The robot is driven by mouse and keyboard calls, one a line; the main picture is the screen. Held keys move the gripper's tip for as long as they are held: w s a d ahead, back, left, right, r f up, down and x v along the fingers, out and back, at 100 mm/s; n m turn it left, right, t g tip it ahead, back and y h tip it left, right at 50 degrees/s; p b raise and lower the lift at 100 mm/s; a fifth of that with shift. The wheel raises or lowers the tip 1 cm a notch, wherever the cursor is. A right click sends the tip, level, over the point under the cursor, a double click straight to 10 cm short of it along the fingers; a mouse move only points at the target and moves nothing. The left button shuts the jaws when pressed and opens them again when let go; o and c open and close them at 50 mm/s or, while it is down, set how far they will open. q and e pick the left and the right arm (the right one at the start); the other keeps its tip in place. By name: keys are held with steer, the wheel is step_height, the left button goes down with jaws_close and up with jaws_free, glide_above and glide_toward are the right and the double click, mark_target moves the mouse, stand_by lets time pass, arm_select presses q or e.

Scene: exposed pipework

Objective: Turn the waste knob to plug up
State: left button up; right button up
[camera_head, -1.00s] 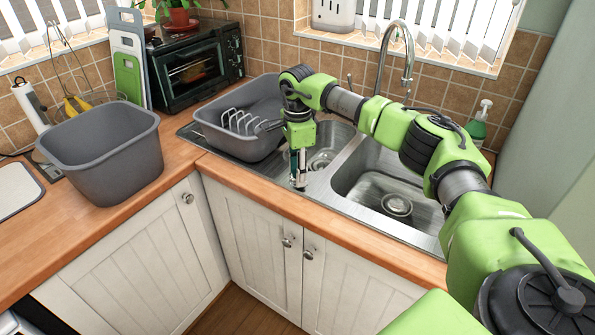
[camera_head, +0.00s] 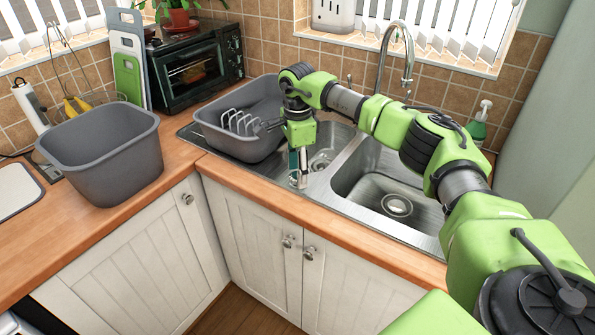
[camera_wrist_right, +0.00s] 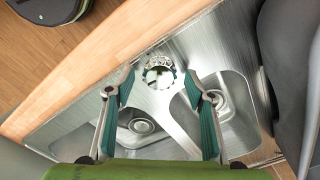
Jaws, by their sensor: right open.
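The waste knob (camera_wrist_right: 158,72) is a round metal knob on the steel sink deck, near the front edge. In the right wrist view it lies straight ahead, between the fingertips. My right gripper (camera_wrist_right: 158,86) is open, with one teal-padded finger on each side of the knob; contact is not clear. In the head view the right gripper (camera_head: 298,180) points down at the sink's front rim and hides most of the knob. The large basin has a round drain plug (camera_head: 397,205); its exact height is hard to tell. My left gripper is not in view.
A grey dish tub (camera_head: 240,138) with a rack stands on the sink left of my gripper. A larger grey tub (camera_head: 105,160) is on the wooden counter. The tall tap (camera_head: 408,60) rises behind the basins. The wooden counter edge (camera_head: 270,199) runs in front.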

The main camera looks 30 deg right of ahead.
step_height(320, 180, up, 12)
steer(key=shift+f, duration=0.25)
stand_by(0.5)
